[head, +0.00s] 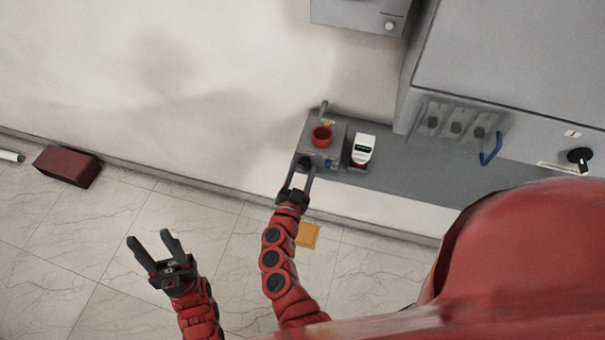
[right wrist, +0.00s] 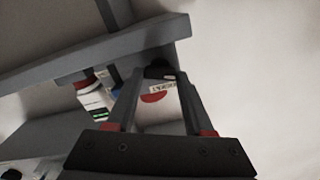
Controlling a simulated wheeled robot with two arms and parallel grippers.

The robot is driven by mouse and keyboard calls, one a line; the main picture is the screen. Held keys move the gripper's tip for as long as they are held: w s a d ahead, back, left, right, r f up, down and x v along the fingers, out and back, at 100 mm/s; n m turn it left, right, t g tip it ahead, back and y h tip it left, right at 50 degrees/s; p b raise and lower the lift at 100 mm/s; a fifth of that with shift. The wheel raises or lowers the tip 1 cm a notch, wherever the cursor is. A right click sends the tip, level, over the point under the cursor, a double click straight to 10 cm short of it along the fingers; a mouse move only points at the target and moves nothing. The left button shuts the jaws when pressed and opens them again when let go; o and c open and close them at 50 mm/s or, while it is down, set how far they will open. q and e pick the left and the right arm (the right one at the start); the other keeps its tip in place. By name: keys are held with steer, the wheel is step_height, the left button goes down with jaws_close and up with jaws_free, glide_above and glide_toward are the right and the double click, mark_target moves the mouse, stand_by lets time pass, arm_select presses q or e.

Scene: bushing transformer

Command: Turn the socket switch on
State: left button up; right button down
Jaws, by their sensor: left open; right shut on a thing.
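The socket switch appears to be the black knob (head: 304,162) on the front of a small grey box on the grey shelf. It also shows at the fingertips in the right wrist view (right wrist: 160,70). My right gripper (head: 298,174) reaches up to the box, with its fingers on either side of the knob, shut on it. In the right wrist view, a white plate with a red mark (right wrist: 152,97) shows between the fingers. The knob's exact turn position cannot be read. My left gripper (head: 153,244) is open and empty above the floor, away from the shelf.
A red round socket (head: 322,135) sits on the box. A white device with a dark display (head: 363,148) stands just right of it. A large grey cabinet (head: 510,70) with a blue handle (head: 491,150) is at right. A brown-red block (head: 67,166) lies by the wall.

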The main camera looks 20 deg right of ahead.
steer(key=m+b, duration=0.3)
steer(key=b, duration=0.1)
steer(key=m+b, duration=0.3)
steer(key=m, duration=0.1)
steer(key=m+b, duration=0.4)
steer(key=shift+s+d+f+b, duration=0.1)
steer(key=shift+f+b, duration=0.2)
steer(key=shift+f, duration=0.05)
steer(key=shift+r+m+b, duration=0.15)
steer(key=shift+m+b, duration=1.1)
steer(key=shift+m, duration=0.15)
steer(key=shift+c, duration=1.4)
jaws_free()
